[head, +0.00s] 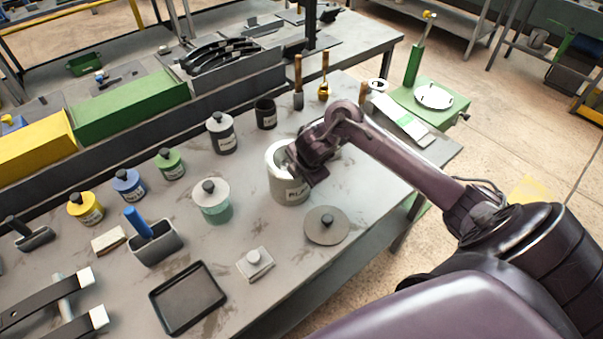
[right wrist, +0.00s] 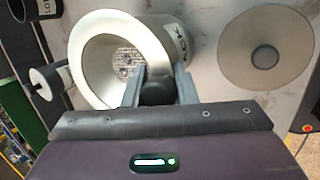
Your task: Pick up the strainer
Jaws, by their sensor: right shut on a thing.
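The strainer (right wrist: 84,52) is a pale, wide-rimmed cone with a mesh bottom and a dark round grip at its near edge in the right wrist view. In the head view its pale rim (head: 272,154) shows at the mouth of a grey labelled pot (head: 288,190), partly hidden by my right gripper (head: 303,165). In the right wrist view my right gripper (right wrist: 157,84) is shut on the dark grip. I cannot tell whether the strainer still touches the pot. My left gripper is not in view.
A round lid with a knob (head: 326,226) lies beside the pot. A pale-lidded jar (head: 212,198), a grey lidded can (head: 221,133) and a dark cup (head: 266,113) stand nearby. A black tray (head: 187,298) lies at the front. Brushes stand behind.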

